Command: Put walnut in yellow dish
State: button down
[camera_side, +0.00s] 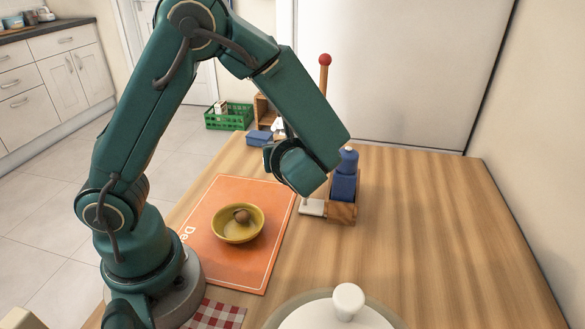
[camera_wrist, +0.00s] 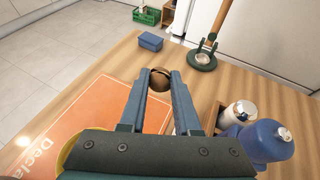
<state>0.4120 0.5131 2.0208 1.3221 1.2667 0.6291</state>
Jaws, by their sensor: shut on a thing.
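My gripper (camera_wrist: 159,82) is shut on a round brown thing that looks like a walnut (camera_wrist: 159,78), held between the fingertips in the wrist view. In the side view my fingers and the held thing are hidden behind my wrist. The yellow dish (camera_side: 222,233) sits on an orange mat (camera_side: 256,270), with a brown roundish thing (camera_side: 241,215) inside it. My wrist is beyond the dish and to its right in the side view. In the wrist view only a strip of the dish's rim (camera_wrist: 72,148) shows, behind my gripper's base.
A wooden holder (camera_side: 342,212) with a blue bottle (camera_side: 345,184) stands right of my wrist. A red-topped pole (camera_side: 325,75) and a blue box (camera_side: 259,138) are near the far edge. A white-knobbed lid (camera_side: 348,300) is in front. The table's right side is clear.

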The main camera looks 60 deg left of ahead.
aim_at(277, 201)
jog(key=shift+n, duration=0.3)
jog(key=shift+s+a+f, duration=0.15)
jog(key=shift+f, duration=1.7)
jog(key=shift+s+a+f, duration=0.15)
jog(key=shift+s+f, duration=0.05)
jog(key=shift+f, duration=1.7)
jog(key=shift+s+a+f, duration=0.15)
jog(key=shift+f, duration=1.7)
jog(key=c, duration=0.6)
grip_release()
jog(key=shift+f, duration=0.1)
